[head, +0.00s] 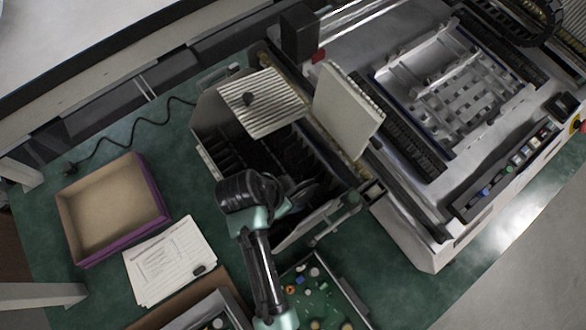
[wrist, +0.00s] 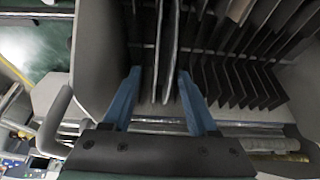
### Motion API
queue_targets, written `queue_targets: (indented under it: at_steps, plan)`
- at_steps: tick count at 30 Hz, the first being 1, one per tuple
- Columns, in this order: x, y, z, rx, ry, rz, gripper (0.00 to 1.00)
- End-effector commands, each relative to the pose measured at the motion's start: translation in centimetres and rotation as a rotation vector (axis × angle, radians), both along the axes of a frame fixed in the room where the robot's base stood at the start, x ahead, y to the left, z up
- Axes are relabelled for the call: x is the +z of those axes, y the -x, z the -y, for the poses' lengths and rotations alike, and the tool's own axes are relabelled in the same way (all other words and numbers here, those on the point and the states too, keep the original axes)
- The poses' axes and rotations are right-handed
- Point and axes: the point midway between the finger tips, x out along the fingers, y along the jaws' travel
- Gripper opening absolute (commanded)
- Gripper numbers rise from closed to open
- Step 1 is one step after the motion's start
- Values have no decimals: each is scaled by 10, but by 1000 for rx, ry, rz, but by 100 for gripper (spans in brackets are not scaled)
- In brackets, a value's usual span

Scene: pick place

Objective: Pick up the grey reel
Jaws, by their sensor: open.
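In the wrist view my gripper (wrist: 159,74) is open, its two blue fingers spread on either side of thin upright discs seen edge-on. A light grey edge, which looks like the grey reel (wrist: 171,45), stands between the fingers; its face is not visible. I cannot tell whether either finger touches it. In the head view my gripper (head: 298,193) is over the grey slotted bin, and my arm hides much of that spot. I cannot pick out the reel there.
The slotted bin (head: 212,140) has dark dividers (wrist: 250,85) close beside my fingers. A ribbed panel (head: 270,103) and a pale upright board (head: 345,108) rise behind. A purple-sided box (head: 158,190), papers (head: 165,262) and a parts tray (head: 335,285) lie around. A large machine stands right.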

Motion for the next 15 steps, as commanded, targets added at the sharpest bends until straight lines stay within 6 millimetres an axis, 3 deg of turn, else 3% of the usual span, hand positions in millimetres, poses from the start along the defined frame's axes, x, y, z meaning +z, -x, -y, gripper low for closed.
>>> queue_targets:
  at_steps: [9,15]
  plan:
    - [-34,-11,12,0,1,-2,59]
    - [-43,-13,14,0,-1,0,59]
